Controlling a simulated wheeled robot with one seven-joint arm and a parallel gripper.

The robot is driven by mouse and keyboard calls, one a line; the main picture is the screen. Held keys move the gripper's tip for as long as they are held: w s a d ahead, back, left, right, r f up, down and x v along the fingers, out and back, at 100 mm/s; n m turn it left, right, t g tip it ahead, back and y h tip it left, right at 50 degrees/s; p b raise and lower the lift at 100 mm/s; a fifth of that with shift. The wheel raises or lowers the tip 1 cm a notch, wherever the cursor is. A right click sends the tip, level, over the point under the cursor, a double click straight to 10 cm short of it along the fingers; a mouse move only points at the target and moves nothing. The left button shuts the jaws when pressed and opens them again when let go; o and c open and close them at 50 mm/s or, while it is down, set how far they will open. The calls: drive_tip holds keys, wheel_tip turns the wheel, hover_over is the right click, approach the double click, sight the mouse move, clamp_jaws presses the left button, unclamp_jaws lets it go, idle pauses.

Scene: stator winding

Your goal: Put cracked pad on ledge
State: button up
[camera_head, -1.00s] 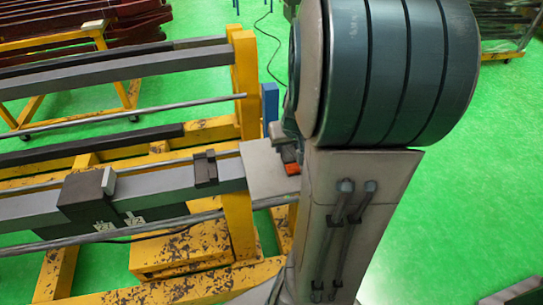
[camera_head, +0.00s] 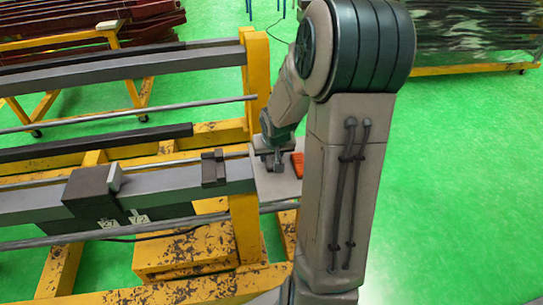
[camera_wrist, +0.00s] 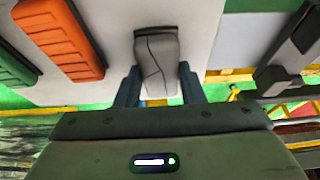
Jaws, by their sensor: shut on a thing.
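The cracked pad (camera_wrist: 158,62) is a light grey block with dark crack lines and a dark far end. In the wrist view it sits between the two blue-grey fingers of my gripper (camera_wrist: 160,86), which is shut on it. The ledge (camera_wrist: 110,82) is a pale flat plate behind the pad. It also shows in the head view (camera_head: 268,186) at the end of the grey beam, with my gripper (camera_head: 274,165) over it. I cannot tell whether the pad touches the ledge.
An orange ribbed pad (camera_wrist: 62,38) and a green pad (camera_wrist: 14,66) lie on the ledge, left of the cracked pad in the wrist view. A dark clamp (camera_head: 213,169) sits on the beam left of the ledge. Yellow frame posts stand beside it. Green floor is clear at right.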

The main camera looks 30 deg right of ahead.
drive_tip(key=shift+f, duration=0.2)
drive_tip(key=o, duration=1)
drive_tip(key=shift+s+r, duration=0.1)
drive_tip(key=shift+r, duration=0.5)
drive_tip(key=p+v, duration=0.3)
drive_tip(key=v, duration=0.8)
drive_tip(key=s+a+r+n, duration=0.1)
drive_tip(key=s+a+r, duration=0.1)
drive_tip(key=s+a, duration=0.2)
drive_tip(key=s+a+r+n, duration=0.1)
drive_tip(key=s+a+r, duration=0.1)
drive_tip(key=s+a, duration=0.2)
drive_tip(key=s+a+r+n+g+y, duration=0.1)
drive_tip(key=s+a+r, duration=0.1)
drive_tip(key=s+a, duration=0.3)
drive_tip(key=shift+s+a+r, duration=0.1)
drive_tip(key=shift+s+r, duration=0.05)
drive_tip(key=shift+s, duration=0.6)
drive_tip(key=shift+s+r, duration=0.2)
drive_tip(key=shift+s, duration=0.55)
